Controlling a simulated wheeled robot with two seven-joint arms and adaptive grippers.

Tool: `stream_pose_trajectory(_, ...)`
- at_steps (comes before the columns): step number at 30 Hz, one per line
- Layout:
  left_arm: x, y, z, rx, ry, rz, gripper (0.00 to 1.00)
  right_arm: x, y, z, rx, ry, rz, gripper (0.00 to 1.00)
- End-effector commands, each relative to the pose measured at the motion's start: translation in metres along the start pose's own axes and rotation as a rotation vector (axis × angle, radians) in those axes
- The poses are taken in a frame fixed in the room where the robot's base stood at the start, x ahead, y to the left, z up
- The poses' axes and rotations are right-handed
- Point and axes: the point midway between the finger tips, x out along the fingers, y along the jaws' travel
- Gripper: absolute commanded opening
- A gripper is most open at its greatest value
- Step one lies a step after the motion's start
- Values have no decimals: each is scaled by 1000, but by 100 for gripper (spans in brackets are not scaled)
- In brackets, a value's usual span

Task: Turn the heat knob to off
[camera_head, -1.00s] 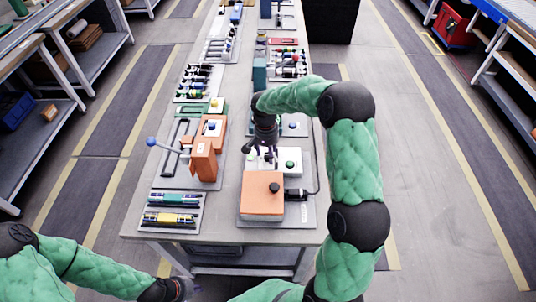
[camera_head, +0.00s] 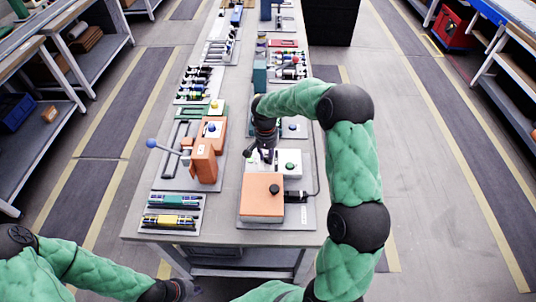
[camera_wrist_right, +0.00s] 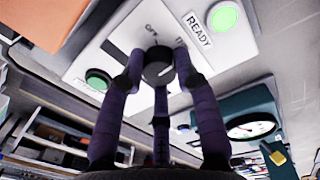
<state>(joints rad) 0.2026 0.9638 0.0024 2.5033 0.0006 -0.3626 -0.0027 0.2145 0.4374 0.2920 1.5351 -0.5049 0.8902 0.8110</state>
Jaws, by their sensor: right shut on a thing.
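The heat knob (camera_wrist_right: 158,66) is a small black round knob on a white panel (camera_wrist_right: 118,48), seen in the right wrist view. Small lettering shows around it, partly hidden by fingers. I cannot clearly tell which mark the knob points to. My right gripper (camera_wrist_right: 158,76) has its three purple-grey fingers closed around the knob. In the head view my right gripper (camera_head: 262,155) is at the left side of the white box (camera_head: 291,170) and hides the knob. My left gripper (camera_head: 184,290) is at the bottom edge, low and away from the table; its fingers are unclear.
A green button (camera_wrist_right: 97,80) and a lit green READY lamp (camera_wrist_right: 224,16) flank the knob. A teal gauge unit (camera_wrist_right: 249,115) is nearby. In the head view an orange box (camera_head: 262,205) stands in front, and an orange lever press (camera_head: 204,160) stands to the left.

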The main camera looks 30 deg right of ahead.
Motion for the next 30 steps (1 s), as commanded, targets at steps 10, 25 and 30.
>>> stream_pose_trajectory(10, -15, 5, 0, 0, 0, 0, 0, -2, 0, 0, -245, 13, -1, 0)
stream_pose_trajectory(25, -36, 13, 1, 0, 0, 0, 0, -3, 0, 0, -707, 38, 0, 0)
stream_pose_trajectory(30, -42, 15, 2, 0, 0, 0, 0, -2, 0, 0, -832, 45, 0, 0)
